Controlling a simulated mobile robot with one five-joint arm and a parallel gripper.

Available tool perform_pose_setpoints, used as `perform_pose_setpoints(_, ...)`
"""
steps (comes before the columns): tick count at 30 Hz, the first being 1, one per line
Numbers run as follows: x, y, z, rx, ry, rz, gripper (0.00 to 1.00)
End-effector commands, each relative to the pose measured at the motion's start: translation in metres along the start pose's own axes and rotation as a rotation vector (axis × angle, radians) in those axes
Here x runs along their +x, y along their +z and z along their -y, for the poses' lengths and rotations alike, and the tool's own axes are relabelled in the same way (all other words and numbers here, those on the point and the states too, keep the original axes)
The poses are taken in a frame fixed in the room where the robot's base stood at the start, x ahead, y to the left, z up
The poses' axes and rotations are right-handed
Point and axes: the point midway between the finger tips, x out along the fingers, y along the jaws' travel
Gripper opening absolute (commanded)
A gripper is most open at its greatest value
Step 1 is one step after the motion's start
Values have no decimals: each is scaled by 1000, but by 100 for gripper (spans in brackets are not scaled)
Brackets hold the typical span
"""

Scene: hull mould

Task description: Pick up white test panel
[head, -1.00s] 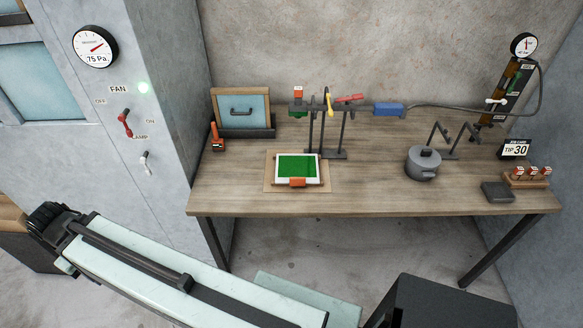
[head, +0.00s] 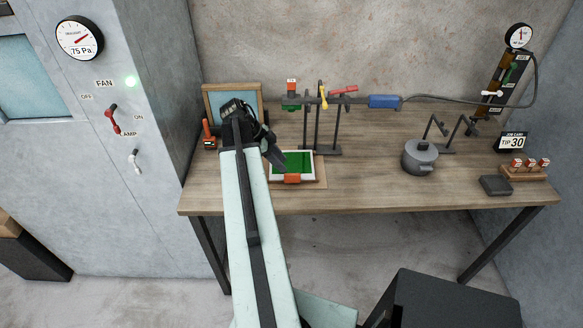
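A white-edged panel with a green face (head: 306,181) lies on a thin brown board (head: 321,186) near the table's front edge, left of the middle. An orange-red block (head: 292,179) sits at the middle of its front edge. No other white panel is clear to me. My gripper (head: 275,156) is above the table at the panel's upper left and hides that corner in this view. I cannot see whether it touches the panel. Its fingers are dark and small, and their gap cannot be made out.
Behind the panel stands a dark rack (head: 328,151) with hanging tools. A framed blue board (head: 220,103) is partly hidden behind my arm. A grey pot (head: 420,157) stands to the right, with free tabletop between it and the panel. A grey cabinet (head: 130,190) stands at left.

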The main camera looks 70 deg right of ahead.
Motion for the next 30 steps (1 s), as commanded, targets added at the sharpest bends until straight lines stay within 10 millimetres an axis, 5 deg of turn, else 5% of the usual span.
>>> perform_pose_setpoints(14,31,1,0,3,1,1,36)
perform_pose_setpoints(23,79,5,-1,3,0,1,36)
perform_pose_setpoints(30,78,2,-1,1,0,1,36)
